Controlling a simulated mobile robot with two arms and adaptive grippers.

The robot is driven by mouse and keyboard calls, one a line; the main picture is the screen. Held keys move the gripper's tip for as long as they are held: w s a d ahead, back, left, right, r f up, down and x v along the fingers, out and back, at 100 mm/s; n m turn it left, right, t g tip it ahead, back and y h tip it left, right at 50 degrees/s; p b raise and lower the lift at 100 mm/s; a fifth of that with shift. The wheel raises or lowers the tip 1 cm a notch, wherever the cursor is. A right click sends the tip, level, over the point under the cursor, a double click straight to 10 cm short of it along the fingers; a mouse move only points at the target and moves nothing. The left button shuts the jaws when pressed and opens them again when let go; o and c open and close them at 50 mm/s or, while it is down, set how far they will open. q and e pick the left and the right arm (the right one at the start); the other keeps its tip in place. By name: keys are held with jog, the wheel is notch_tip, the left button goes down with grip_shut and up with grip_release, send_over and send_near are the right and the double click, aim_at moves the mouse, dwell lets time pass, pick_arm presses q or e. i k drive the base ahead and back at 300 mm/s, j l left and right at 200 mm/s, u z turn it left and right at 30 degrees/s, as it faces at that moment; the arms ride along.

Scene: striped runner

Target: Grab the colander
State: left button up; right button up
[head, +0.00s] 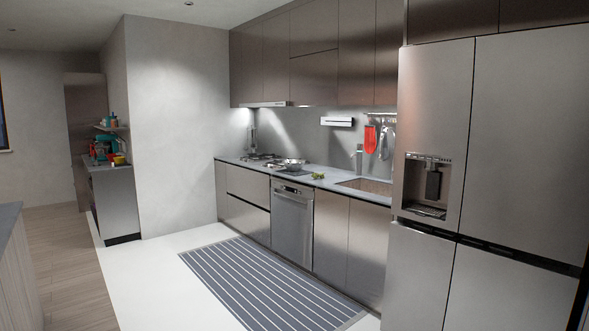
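A shiny silver bowl-shaped vessel (291,164) sits on the counter at the far wall, between the stove and the sink. It looks like the colander, but it is too small in view to make out holes. It stands well ahead of me, across the floor. Neither of my grippers is in view.
The grey counter (332,183) carries a stove (262,157), a green item (318,175) and a sink (368,185). A striped runner (262,280) lies before the cabinets. A large fridge (520,130) stands at right, an island (12,270) at left. The floor between is clear.

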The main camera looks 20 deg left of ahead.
aim_at(294, 166)
jog(key=i+j+u, duration=0.7)
jog(key=i, duration=0.6)
jog(key=i+u, duration=0.4)
jog(key=i, duration=4.75)
